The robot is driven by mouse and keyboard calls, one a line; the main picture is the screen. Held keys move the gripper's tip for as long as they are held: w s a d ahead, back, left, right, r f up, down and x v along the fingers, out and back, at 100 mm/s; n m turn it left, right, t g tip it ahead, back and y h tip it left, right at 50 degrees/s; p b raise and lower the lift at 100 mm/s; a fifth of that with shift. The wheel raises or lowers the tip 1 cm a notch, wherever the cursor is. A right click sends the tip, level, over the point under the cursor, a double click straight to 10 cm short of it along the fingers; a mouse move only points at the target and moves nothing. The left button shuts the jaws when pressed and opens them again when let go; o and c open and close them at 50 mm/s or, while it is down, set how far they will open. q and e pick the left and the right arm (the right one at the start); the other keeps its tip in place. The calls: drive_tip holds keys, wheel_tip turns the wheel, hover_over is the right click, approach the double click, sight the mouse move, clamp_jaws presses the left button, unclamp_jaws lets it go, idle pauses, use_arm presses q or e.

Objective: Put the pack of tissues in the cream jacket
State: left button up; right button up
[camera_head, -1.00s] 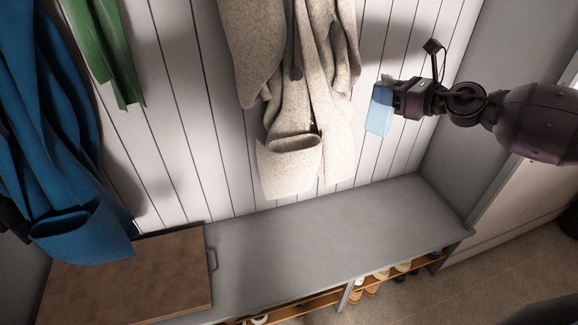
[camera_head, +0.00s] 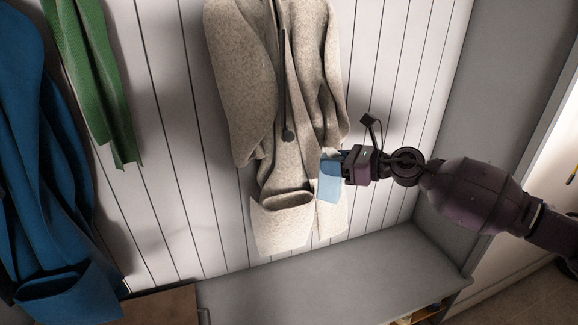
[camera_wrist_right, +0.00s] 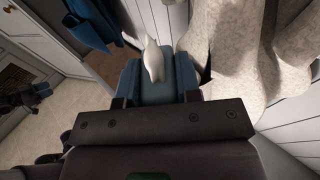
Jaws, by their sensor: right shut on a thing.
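The cream jacket (camera_head: 270,100) hangs on the white panelled wall in the head view, with an open-topped patch pocket (camera_head: 283,215) low on its left half. My right gripper (camera_head: 339,167) is shut on the light blue pack of tissues (camera_head: 330,184). The pack is in front of the jacket's right edge, above and to the right of the pocket, outside it. In the right wrist view the pack (camera_wrist_right: 157,91) sits between the fingers with a white tissue tuft on it, and the jacket (camera_wrist_right: 232,45) is to the right. My left gripper is not seen.
A blue coat (camera_head: 50,170) and a green scarf-like cloth (camera_head: 92,80) hang to the left. The grey bench (camera_head: 330,280) below is clear, with a brown lid or box (camera_head: 155,308) at its left. A grey side panel (camera_head: 465,130) stands at the right.

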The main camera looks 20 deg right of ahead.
drive_tip(key=shift+f+p+x, duration=0.2)
drive_tip(key=shift+p+x, duration=0.1)
drive_tip(key=shift+x, duration=1.65)
drive_tip(key=shift+f+p+x, duration=0.15)
drive_tip(key=shift+p+x, duration=0.1)
drive_tip(key=shift+x, duration=1.7)
drive_tip(key=shift+f+p+x, duration=0.2)
drive_tip(key=shift+p+x, duration=0.1)
drive_tip(key=shift+x, duration=1.7)
drive_tip(key=shift+s+d, duration=0.1)
drive_tip(key=shift+f+b, duration=0.35)
drive_tip(key=shift+f, duration=0.05)
drive_tip(key=o, duration=0.9)
